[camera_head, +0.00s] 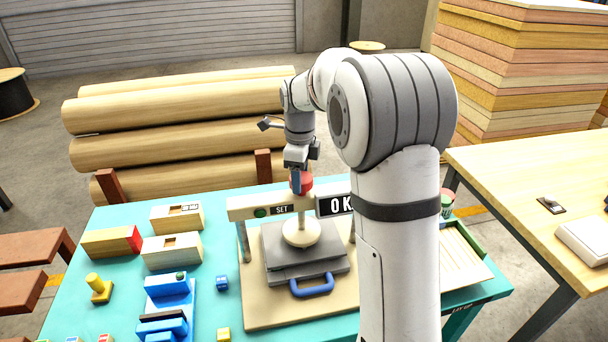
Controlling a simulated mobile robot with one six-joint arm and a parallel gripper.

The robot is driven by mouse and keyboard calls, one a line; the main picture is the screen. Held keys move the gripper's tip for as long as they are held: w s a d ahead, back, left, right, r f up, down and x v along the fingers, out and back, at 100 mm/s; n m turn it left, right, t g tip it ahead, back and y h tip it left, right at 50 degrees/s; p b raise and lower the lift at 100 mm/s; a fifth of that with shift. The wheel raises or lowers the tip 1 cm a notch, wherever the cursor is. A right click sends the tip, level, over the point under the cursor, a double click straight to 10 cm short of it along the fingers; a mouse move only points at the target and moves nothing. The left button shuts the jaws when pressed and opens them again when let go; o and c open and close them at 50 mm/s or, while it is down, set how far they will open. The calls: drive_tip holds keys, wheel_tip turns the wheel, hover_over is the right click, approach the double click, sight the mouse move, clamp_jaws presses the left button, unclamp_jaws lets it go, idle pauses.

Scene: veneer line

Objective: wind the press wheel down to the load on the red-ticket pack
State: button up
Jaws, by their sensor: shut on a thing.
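The press stands on a tan board on the teal table. It has a cream crossbeam (243,211), a pale round pressing foot (301,231) and a grey plate (279,267) with a blue handle (312,287). The foot appears to rest on the plate. My gripper (298,180) is shut on the red knob (307,182) on top of the press screw. I see no red ticket under the plate; a wooden block with a red end (110,242) lies at left.
A green-edged tray (483,260) is at right. Logs (180,113) lie behind the table.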

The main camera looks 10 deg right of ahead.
drive_tip(key=shift+a, duration=0.1)
drive_tip(key=o, duration=0.8)
drive_tip(key=shift+w+a, duration=0.1)
drive_tip(key=shift+o, duration=0.8)
wheel_tip(320, 180, up, 7)
drive_tip(key=shift+r+b, duration=0.1)
drive_tip(key=shift+b, duration=0.25)
drive_tip(key=shift+r, duration=0.3)
